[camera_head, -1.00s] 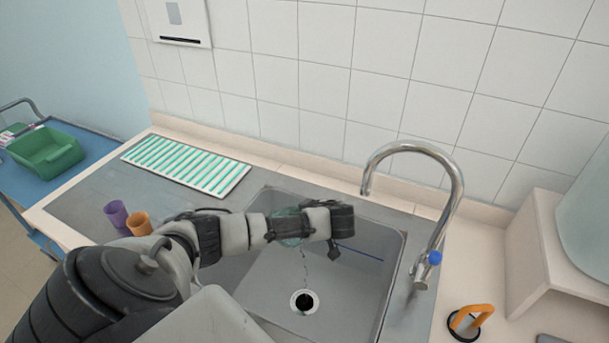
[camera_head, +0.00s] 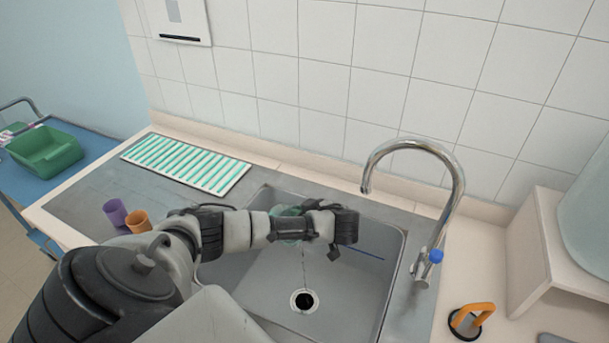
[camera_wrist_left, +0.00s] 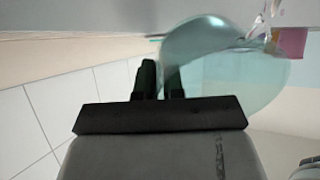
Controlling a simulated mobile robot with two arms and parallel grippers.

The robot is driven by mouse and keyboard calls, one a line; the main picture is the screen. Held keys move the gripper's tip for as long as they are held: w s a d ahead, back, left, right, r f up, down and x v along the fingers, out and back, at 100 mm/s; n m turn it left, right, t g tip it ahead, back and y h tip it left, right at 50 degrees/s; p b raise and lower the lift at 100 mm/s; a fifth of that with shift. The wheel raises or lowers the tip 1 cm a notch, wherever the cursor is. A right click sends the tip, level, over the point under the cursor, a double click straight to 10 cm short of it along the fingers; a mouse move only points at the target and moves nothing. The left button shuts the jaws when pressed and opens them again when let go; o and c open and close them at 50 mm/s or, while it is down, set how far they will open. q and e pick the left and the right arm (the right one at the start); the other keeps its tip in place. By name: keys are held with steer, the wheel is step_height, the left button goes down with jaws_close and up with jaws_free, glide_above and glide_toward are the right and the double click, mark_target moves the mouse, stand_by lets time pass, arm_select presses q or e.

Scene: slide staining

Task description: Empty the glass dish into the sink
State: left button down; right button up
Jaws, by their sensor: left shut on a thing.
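The glass dish (camera_head: 291,211) is a clear, teal-tinted round dish over the sink, partly hidden behind my left arm. In the left wrist view the dish (camera_wrist_left: 222,72) looks tilted, with clear liquid (camera_wrist_left: 262,30) at its edge. My left gripper (camera_wrist_left: 160,82) is shut on the dish's rim. A thin stream (camera_head: 304,262) falls from below the dish toward the drain (camera_head: 303,300) of the grey sink (camera_head: 265,297). My right gripper is not in view.
The curved metal tap (camera_head: 450,185) with a blue knob stands right of the arm. A purple cup (camera_head: 116,214) and an orange cup (camera_head: 138,222) stand left of the sink. A green-striped rack (camera_head: 187,164) lies behind them. An orange-handled object (camera_head: 472,320) lies at right.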

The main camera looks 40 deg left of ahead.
arm_select(q)
steer(key=shift+d+r+y, duration=0.3)
steer(key=shift+r+y, duration=0.1)
steer(key=shift+y, duration=0.5)
stand_by(0.4)
steer(key=shift+s+d+r+y, duration=0.15)
steer(key=shift+d+y, duration=0.3)
steer(key=shift+y, duration=0.05)
steer(key=shift+d, duration=0.1)
steer(key=shift+d+r+y, duration=0.2)
steer(key=shift+d+y, duration=0.1)
steer(key=shift+s+d+r+y+p, duration=0.1)
steer(key=shift+d+r+y+p, duration=0.25)
steer(key=shift+p, duration=0.35)
steer(key=shift+f+y, duration=0.2)
steer(key=shift+y, duration=0.05)
steer(key=shift+d+r+t+y+p, duration=0.15)
steer(key=shift+t+y+p, duration=0.15)
steer(key=shift+y, duration=0.1)
